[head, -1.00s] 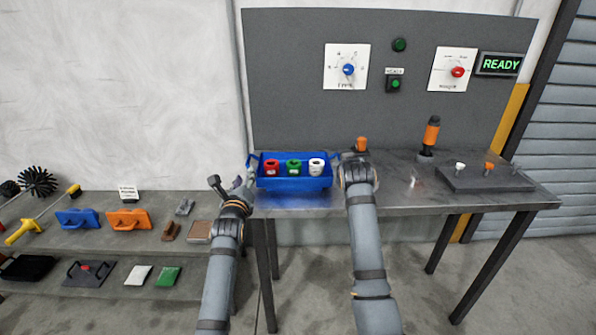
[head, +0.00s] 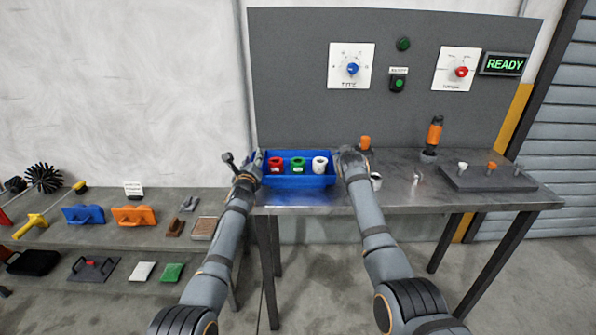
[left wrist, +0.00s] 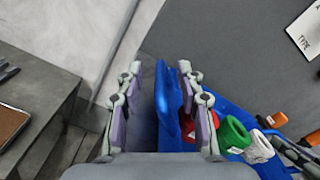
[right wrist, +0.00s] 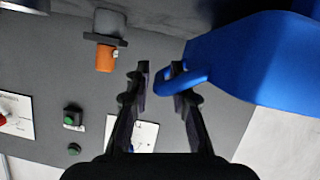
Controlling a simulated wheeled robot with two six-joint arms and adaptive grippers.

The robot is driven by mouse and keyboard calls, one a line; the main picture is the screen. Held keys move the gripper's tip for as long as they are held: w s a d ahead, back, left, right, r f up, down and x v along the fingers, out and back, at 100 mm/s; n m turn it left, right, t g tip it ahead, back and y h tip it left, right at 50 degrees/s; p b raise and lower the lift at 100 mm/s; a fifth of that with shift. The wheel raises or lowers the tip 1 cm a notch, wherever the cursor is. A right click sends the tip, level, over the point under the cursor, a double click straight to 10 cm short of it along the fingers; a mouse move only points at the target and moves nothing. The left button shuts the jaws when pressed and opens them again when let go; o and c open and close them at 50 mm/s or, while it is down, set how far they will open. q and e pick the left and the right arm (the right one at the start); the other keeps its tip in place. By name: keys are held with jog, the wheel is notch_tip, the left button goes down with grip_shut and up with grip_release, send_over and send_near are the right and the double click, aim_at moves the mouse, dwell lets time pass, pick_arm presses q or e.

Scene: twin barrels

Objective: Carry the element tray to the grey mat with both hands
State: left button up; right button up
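The blue element tray (head: 298,182) sits on the metal table, near its left end. It holds a red (head: 276,165), a green (head: 298,164) and a white (head: 320,164) element. My left gripper (head: 248,168) is at the tray's left end. In the left wrist view its fingers (left wrist: 160,95) are spread, with the blue left handle (left wrist: 168,88) between them and a gap on the left side. My right gripper (head: 348,154) is at the right end. In the right wrist view its fingers (right wrist: 160,75) are apart, with the right handle (right wrist: 182,84) reaching between them. I cannot make out the grey mat for certain.
On the table (head: 405,190) right of the tray stand an orange-topped piece (head: 365,143), a small white piece (head: 376,181), an orange-and-black tool (head: 434,136) and a dark peg plate (head: 480,180). A low shelf (head: 100,236) with handled tools is at left.

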pick_arm(q)
jog(key=shift+w, duration=0.25)
pick_arm(e)
jog(key=shift+w, duration=0.2)
pick_arm(q)
jog(key=shift+c, duration=0.2)
jog(key=c, duration=0.5)
pick_arm(e)
grip_shut()
pick_arm(q)
grip_shut()
jog(key=shift+r, duration=0.3)
pick_arm(e)
jog(key=shift+w+r, duration=0.1)
jog(key=shift+r, duration=0.15)
pick_arm(q)
jog(key=shift+w+r+p, duration=0.1)
jog(key=shift+w+p, duration=0.05)
jog(key=shift+p, duration=0.15)
pick_arm(e)
jog(key=shift+w+r, duration=0.1)
